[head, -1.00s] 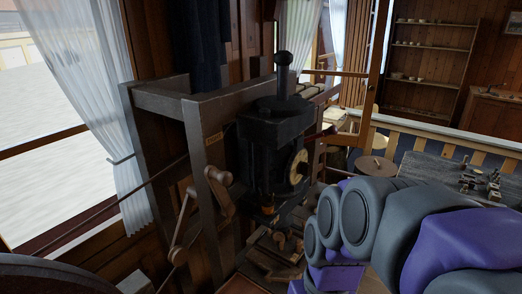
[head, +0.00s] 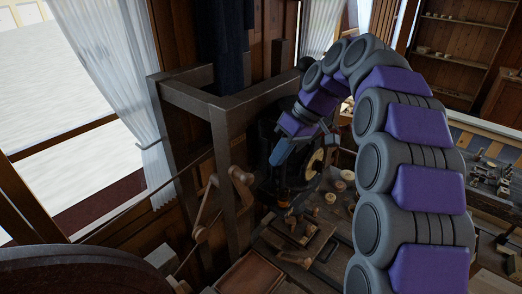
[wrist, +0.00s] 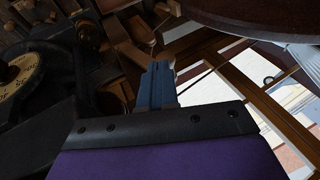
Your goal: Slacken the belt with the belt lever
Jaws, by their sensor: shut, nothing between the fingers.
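A wooden lever with rounded ends (head: 240,178), which looks like the belt lever, sits on the front post of the dark wooden frame (head: 222,135). A long wooden arm slants down and left from it. A thin dark belt or cord (head: 135,200) runs from the frame down towards the large dark wheel (head: 75,275) at lower left. My gripper (head: 277,158) is shut and empty, right of the post and apart from the lever, in front of the dark machine. In the wrist view its blue fingers (wrist: 157,85) are together. My arm hides much of the machine.
A pale round dial (head: 314,165) is on the machine, close to my gripper; it also shows in the wrist view (wrist: 18,88). A workbench (head: 310,235) with small wooden parts lies below. A curtained window (head: 120,75) is at left.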

